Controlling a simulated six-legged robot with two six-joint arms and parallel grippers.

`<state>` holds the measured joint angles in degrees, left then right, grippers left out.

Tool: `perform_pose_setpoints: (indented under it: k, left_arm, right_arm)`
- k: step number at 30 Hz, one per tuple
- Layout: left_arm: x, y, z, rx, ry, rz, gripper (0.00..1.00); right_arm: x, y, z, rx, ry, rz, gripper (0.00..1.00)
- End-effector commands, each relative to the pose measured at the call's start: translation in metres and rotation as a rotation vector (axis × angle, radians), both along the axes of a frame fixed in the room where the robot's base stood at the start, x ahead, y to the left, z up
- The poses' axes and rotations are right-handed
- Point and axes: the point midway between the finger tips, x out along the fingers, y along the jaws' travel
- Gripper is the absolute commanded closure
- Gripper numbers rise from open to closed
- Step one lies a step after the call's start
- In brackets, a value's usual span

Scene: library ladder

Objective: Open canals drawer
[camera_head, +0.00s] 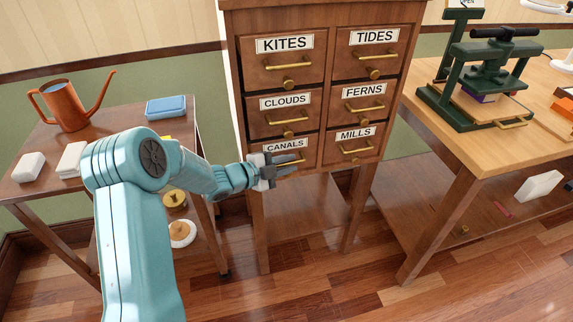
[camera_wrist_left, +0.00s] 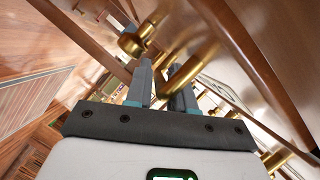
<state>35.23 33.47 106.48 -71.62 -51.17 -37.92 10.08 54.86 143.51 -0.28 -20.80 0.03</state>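The canals drawer (camera_head: 310,153) is the lower left drawer of the wooden cabinet and looks closed. Its white label (camera_head: 284,145) reads CANALS. The gripper covers part of the drawer front and its brass handle. My left gripper (camera_head: 297,164) is at this drawer, with its two fingers apart. In the left wrist view the fingers (camera_wrist_left: 163,85) point at a brass handle (camera_wrist_left: 196,58), which passes close to the right finger. I cannot tell whether the handle lies between them. A round brass knob (camera_wrist_left: 131,44) shows just beyond. My right gripper is not in view.
The cabinet's other drawers, including clouds (camera_head: 264,119) above and mills (camera_head: 373,146) to the right, look closed. A side table (camera_head: 120,122) with an orange watering can (camera_head: 68,106) stands left. A workbench (camera_head: 440,121) with a green press (camera_head: 482,75) stands right.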

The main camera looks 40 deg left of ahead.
Motion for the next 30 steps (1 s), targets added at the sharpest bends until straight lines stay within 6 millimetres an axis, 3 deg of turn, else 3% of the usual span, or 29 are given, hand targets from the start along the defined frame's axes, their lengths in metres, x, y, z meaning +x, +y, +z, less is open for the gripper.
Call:
perform_pose_setpoints:
  k: [8, 10, 30]
  left_arm:
    - [0.0013, -0.0005, -0.0004, -0.001, 0.0, 0.0, 0.77]
    - [0.0013, -0.0005, -0.0004, -0.001, 0.0, 0.0, 1.0]
    - [-0.0006, -0.002, -0.0017, -0.002, 0.002, 0.0, 1.0]
  right_arm:
    - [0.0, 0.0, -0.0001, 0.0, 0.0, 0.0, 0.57]
    - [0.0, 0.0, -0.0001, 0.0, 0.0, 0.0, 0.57]
    - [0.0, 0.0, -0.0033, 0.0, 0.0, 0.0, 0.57]
